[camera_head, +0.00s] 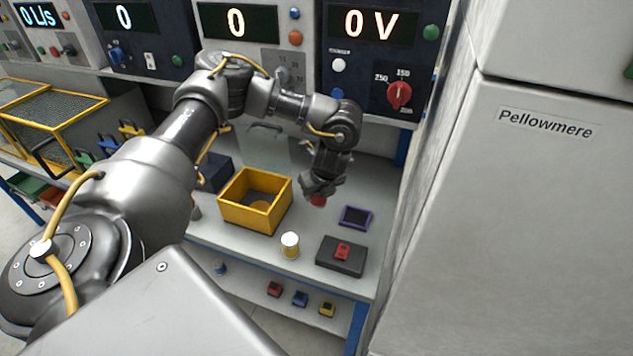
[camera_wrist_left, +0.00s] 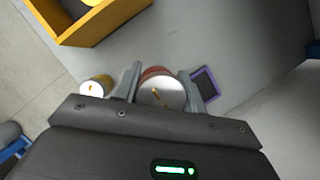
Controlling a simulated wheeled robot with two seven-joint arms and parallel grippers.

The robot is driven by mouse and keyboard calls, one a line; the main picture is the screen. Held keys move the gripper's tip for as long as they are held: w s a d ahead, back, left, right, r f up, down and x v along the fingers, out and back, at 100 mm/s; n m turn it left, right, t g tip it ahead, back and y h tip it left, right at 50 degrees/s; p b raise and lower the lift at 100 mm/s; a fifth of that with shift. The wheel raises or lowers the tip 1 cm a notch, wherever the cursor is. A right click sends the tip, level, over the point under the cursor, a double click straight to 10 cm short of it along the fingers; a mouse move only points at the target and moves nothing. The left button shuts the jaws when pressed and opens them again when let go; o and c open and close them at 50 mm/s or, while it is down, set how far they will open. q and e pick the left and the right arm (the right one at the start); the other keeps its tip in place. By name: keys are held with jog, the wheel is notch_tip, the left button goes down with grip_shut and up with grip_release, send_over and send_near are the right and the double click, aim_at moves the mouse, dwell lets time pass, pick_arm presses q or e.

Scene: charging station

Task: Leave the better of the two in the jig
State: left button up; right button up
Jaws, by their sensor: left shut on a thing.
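My left gripper (camera_head: 322,187) is shut on a red cylinder (camera_head: 318,200) with a pale top, held above the bench beside the yellow bin. In the left wrist view the red cylinder (camera_wrist_left: 158,90) sits between the two fingers (camera_wrist_left: 158,86), with a small yellowish mark on its top. A second cylinder (camera_head: 290,246), white-topped with a yellow side, stands upright on the bench; it also shows in the wrist view (camera_wrist_left: 96,87). A dark block (camera_head: 325,259) with a red piece (camera_head: 342,250) on it lies at the bench front; I cannot tell if it is the jig. My right gripper is out of view.
A yellow bin (camera_head: 237,217) stands left of my left gripper, with a yellowish thing inside. A purple-framed pad (camera_head: 355,217) lies to the right. Small coloured items (camera_head: 300,299) sit on the lower shelf. A tall grey cabinet (camera_head: 520,230) bounds the right. Meter panels (camera_head: 372,68) line the back.

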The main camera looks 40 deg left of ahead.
aim_at(317, 201)
pick_arm(q)
jog(key=shift+s+d+r, duration=0.4)
jog(key=shift+s+d, duration=0.3)
jog(key=shift+s+d+r, duration=0.4)
jog(key=shift+s+d, duration=0.25)
